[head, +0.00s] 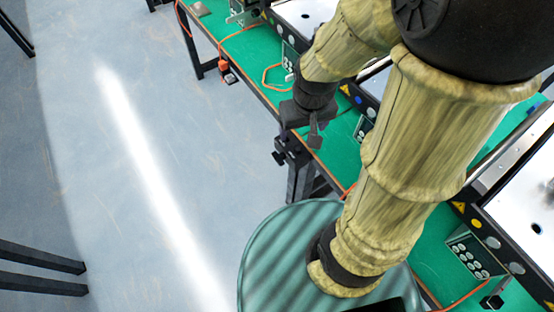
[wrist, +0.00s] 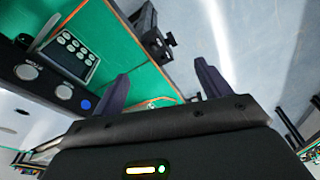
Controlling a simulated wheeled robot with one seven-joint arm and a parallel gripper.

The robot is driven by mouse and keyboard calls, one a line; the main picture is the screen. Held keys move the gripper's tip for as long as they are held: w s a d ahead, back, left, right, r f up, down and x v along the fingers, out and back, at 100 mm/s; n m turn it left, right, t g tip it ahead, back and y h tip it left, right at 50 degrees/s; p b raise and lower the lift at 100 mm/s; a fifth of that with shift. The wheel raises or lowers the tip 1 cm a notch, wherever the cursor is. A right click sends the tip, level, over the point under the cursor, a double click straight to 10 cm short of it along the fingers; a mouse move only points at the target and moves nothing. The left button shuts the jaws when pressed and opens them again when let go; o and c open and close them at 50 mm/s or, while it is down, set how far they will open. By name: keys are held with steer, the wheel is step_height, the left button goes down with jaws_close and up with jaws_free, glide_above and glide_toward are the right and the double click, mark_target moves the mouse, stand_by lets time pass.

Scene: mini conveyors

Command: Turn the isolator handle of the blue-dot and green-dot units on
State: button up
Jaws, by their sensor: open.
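The blue-dot unit is a mini conveyor whose dark side panel carries a blue dot (head: 358,100); the dot also shows in the wrist view (wrist: 86,104). My gripper (head: 316,130) is over the bench's front edge, beside that unit. In the wrist view its two dark fingers (wrist: 163,84) stand wide apart with nothing held between them. The blue-dot unit's keypad box (wrist: 70,52) stands in front of its panel. I cannot make out its isolator handle; my gripper and arm cover part of this area.
A yellow-dot unit (head: 476,223) is at the right, with a keypad box (head: 468,254) and orange cable. Another keypad box (head: 290,57) stands farther up the green bench (head: 262,52). A clamp (head: 280,157) juts from the bench edge.

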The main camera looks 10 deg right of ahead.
steer(key=w+a+f+n+t+h+b, duration=0.1)
steer(key=a+f+n+h+b, duration=0.4)
steer(key=f, duration=0.6)
steer(key=w+a+f+n+t+h+b, duration=0.2)
steer(key=a+f+n+h+b, duration=0.4)
steer(key=a+f+n, duration=0.3)
steer(key=w+a+f+n+t+h+b, duration=0.1)
steer(key=a+f+n+h+b, duration=0.4)
steer(key=f, duration=0.9)
steer(key=a+n+t, duration=0.1)
steer(key=a+n, duration=0.1)
steer(key=shift+w+f+n+h, duration=0.3)
steer(key=shift+w+f+n, duration=0.05)
steer(key=shift+w+n, duration=0.05)
steer(key=p+x, duration=0.1)
steer(key=x, duration=1.6)
steer(key=shift+d+p, duration=0.2)
steer(key=shift+p, duration=0.15)
